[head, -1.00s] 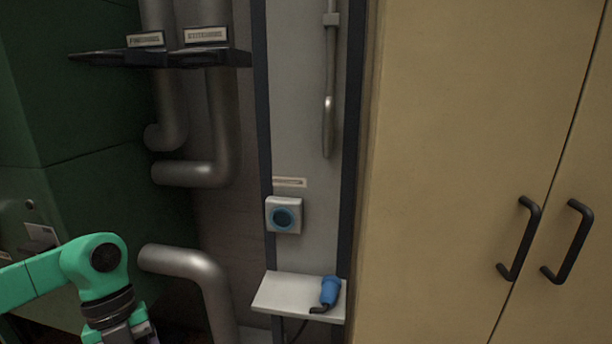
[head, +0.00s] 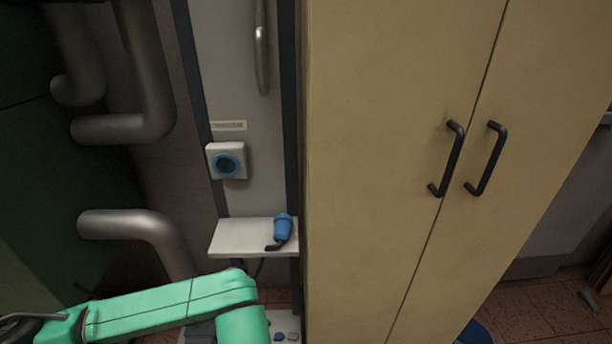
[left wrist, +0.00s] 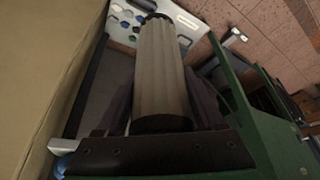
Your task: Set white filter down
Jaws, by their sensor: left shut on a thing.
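The white filter (left wrist: 160,62) is a pale pleated cylinder with dark end caps, seen in the left wrist view. My left gripper (left wrist: 162,98) is shut on it, with a dark finger on either side. In the head view my green left arm (head: 170,306) reaches in from the left along the bottom. Its gripper and the filter are out of that view. A white surface with several small coloured pieces (left wrist: 188,20) shows beyond the filter's far end; the filter appears above it, but I cannot tell whether they touch. My right gripper is in neither view.
A small white shelf (head: 232,237) holds a blue plug (head: 283,228). A low white surface (head: 289,322) with small pieces lies beneath. A tan cabinet (head: 380,90) stands right, grey pipes (head: 118,226) left.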

